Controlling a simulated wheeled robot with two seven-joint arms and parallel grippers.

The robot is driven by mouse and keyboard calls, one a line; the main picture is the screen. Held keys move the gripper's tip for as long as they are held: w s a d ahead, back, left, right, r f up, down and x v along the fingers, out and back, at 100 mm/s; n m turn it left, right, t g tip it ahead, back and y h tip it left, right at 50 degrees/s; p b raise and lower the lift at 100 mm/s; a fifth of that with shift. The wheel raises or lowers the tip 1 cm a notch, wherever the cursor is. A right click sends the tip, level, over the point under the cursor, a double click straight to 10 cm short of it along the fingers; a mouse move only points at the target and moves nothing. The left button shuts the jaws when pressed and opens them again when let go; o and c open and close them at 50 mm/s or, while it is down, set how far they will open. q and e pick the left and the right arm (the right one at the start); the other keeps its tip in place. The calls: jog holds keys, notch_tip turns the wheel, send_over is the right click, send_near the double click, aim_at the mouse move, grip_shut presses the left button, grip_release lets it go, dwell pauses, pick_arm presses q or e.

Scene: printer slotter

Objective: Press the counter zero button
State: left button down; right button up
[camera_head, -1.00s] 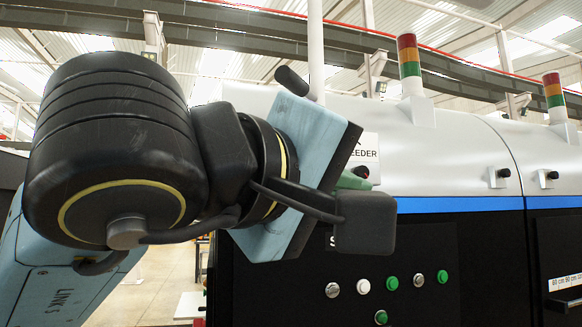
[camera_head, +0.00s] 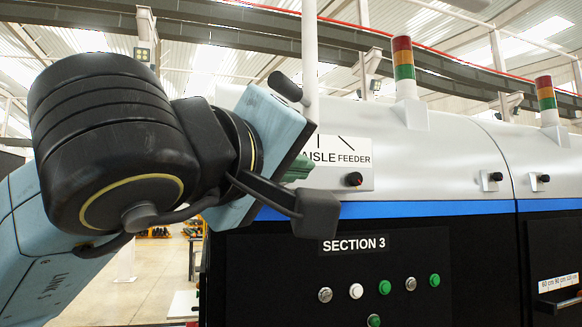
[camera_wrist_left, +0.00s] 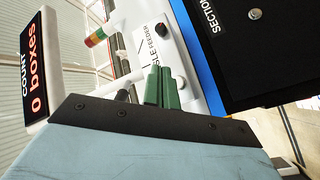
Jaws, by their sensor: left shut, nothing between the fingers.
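My left gripper (camera_head: 300,168) shows only its green fingers past the blue wrist block in the head view. In the left wrist view its two green fingers (camera_wrist_left: 160,72) are together, with nothing held. They are in front of the white feeder sign (camera_head: 338,162), apart from the buttons as far as I can see. A black panel below the SECTION 3 label carries several round buttons: silver (camera_head: 325,295), white (camera_head: 356,291) and green (camera_head: 384,287). No readable label marks any as counter zero. A count display (camera_wrist_left: 38,65) reads "0 boxes" in the left wrist view. My right gripper is out of view.
A white and black machine with a blue stripe (camera_head: 430,209) fills the right side. Signal towers (camera_head: 403,60) stand on top. Open floor shows at the lower left.

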pick_arm(q)
jog(key=w, duration=0.1)
jog(key=w+a, duration=0.1)
jog(key=w, duration=0.2)
jog(key=shift+w+a, duration=0.25)
jog(key=shift+w, duration=0.1)
dwell(1.8)
jog(key=shift+w+a, duration=0.1)
jog(key=shift+w, duration=0.2)
jog(key=shift+w+a, duration=0.2)
jog(key=shift+w, duration=0.35)
dwell(0.8)
jog(key=shift+s+b, duration=0.1)
jog(key=shift+b, duration=0.2)
jog(key=shift+s+d+b, duration=0.35)
jog(key=shift+s+b, duration=0.15)
jog(key=shift+s, duration=0.35)
